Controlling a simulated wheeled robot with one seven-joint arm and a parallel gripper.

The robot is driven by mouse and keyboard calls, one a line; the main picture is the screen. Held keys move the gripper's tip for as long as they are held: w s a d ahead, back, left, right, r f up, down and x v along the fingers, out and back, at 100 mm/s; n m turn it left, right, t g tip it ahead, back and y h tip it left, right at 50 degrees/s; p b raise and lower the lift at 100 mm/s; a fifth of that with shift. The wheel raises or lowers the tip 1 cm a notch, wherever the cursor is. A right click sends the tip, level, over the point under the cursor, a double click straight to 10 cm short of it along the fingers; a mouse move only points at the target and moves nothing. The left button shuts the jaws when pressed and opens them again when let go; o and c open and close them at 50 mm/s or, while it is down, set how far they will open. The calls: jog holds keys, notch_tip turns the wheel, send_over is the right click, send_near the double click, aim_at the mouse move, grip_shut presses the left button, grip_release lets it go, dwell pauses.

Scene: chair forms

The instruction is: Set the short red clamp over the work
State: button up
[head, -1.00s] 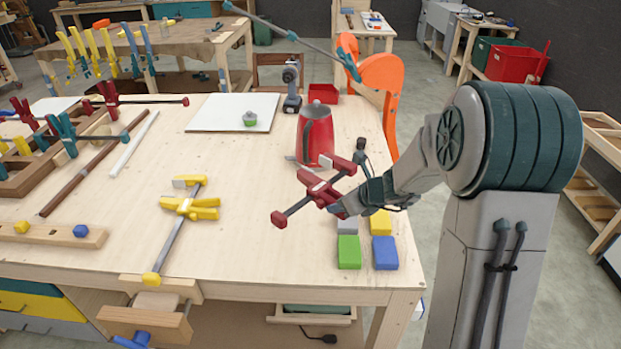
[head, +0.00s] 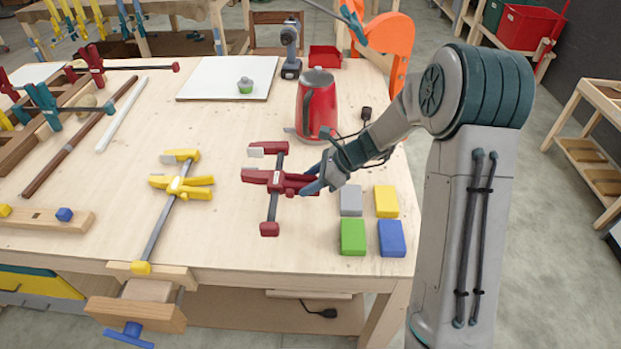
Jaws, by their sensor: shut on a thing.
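The short red clamp (head: 276,181) is in my gripper (head: 313,183), right of the yellow clamp (head: 178,187). Its bar runs nearly front to back in the picture, with its jaws to the left. My gripper is shut on the clamp's right side. I cannot tell whether the clamp touches the table or hangs just above it. The wooden frame work (head: 22,143) lies at the far left of the table. A longer red clamp (head: 93,66) and a teal clamp (head: 47,108) are on it. The frame's left part is cut off.
A red kettle (head: 317,106) stands behind my gripper. Grey, yellow, green (head: 353,237) and blue blocks lie to its front right. A brown bar (head: 70,150) and a white rod (head: 122,113) lie toward the frame.

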jog(key=shift+f+b, duration=3.05)
jog(key=shift+f, duration=1.2)
jog(key=o, duration=1.9)
jog(key=p+v, duration=0.5)
jog(key=v, duration=0.4)
